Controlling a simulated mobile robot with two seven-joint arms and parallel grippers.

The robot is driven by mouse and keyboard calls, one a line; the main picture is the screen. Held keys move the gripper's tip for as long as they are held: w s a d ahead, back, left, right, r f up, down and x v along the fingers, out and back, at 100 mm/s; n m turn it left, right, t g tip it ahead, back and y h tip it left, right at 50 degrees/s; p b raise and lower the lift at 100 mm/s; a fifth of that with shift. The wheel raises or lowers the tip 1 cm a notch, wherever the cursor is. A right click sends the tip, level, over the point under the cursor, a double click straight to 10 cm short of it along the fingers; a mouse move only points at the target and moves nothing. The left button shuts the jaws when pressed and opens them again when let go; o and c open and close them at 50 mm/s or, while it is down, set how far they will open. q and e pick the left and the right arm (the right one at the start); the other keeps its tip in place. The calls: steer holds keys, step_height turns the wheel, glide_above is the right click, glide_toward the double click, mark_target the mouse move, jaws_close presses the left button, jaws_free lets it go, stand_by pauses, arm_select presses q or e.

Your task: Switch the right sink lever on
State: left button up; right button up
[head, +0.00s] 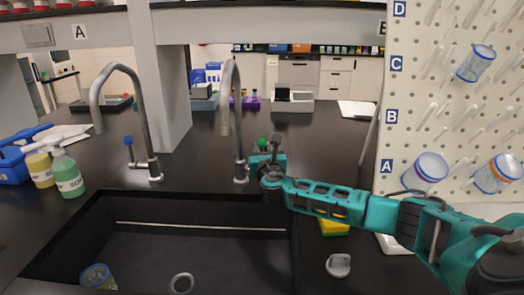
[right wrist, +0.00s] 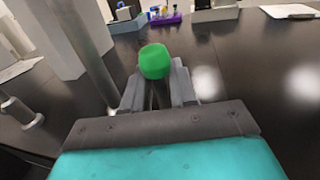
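The right sink tap (head: 238,130) is a tall grey gooseneck at the back of the sink. Its lever has a green knob (head: 262,143), just right of the tap's post. My right gripper (head: 268,158) is at this lever. In the right wrist view the green knob (right wrist: 155,62) shows at the tips of my right gripper's fingers (right wrist: 157,88), with a narrow gap between them. Whether the fingers touch the knob is unclear, and the lever's stem is mostly hidden. The left tap (head: 140,120) has a blue-knobbed lever (head: 128,141). My left gripper is not in view.
The black sink basin (head: 200,255) lies in front, with a blue-rimmed cup (head: 97,276) inside. A pegboard (head: 400,130) with hanging beakers stands at right. A yellow sponge (head: 333,227) lies under my right arm. Soap bottles (head: 66,172) stand at left.

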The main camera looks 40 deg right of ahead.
jaws_close()
steer(key=b, duration=0.2)
steer(key=t+b, duration=0.1)
steer(key=b, duration=0.1)
steer(key=shift+s+a+f+t+h+b, duration=0.3)
steer(key=shift+s+h+b, duration=0.1)
steer(key=shift+s+r+b, duration=0.1)
steer(key=shift+b, duration=0.3)
steer(key=shift+a+r+n+t, duration=0.1)
steer(key=shift+n+t, duration=0.2)
steer(key=shift+s+r+b, duration=0.1)
steer(key=shift+b, duration=0.2)
steer(key=shift+r, duration=0.1)
steer(key=shift+o, duration=1.4)
jaws_free()
steer(key=shift+a, duration=0.1)
